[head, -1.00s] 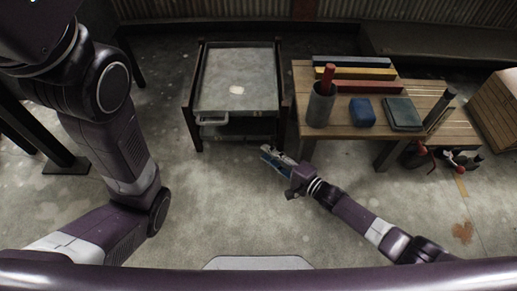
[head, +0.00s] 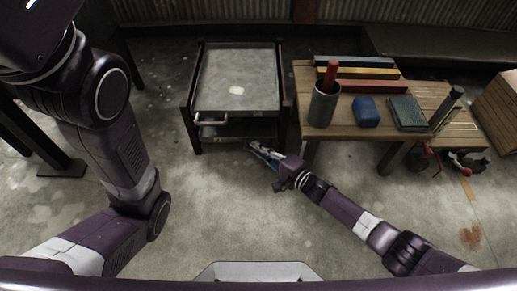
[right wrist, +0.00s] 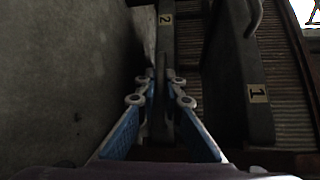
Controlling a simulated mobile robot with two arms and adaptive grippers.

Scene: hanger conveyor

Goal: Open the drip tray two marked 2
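A dark stand holds the upper drip tray (head: 240,75), grey with a bar handle (head: 209,120) at its front left. Below is a shadowed lower tray (head: 235,131). In the right wrist view, a grey front bears the mark 2 (right wrist: 165,18), and the front beside it bears the mark 1 (right wrist: 258,93). My right gripper (head: 251,148) is low at the stand's front right. Its blue fingers (right wrist: 161,78) are apart, in line with the front marked 2; I cannot tell if they touch it. My left gripper is out of view.
A wooden table (head: 340,133) stands right of the cart with a grey cup (head: 323,106), a blue block (head: 366,112) and coloured bars. Red-and-dark items (head: 466,162) lie beneath its right end. The floor in front of the stand is clear.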

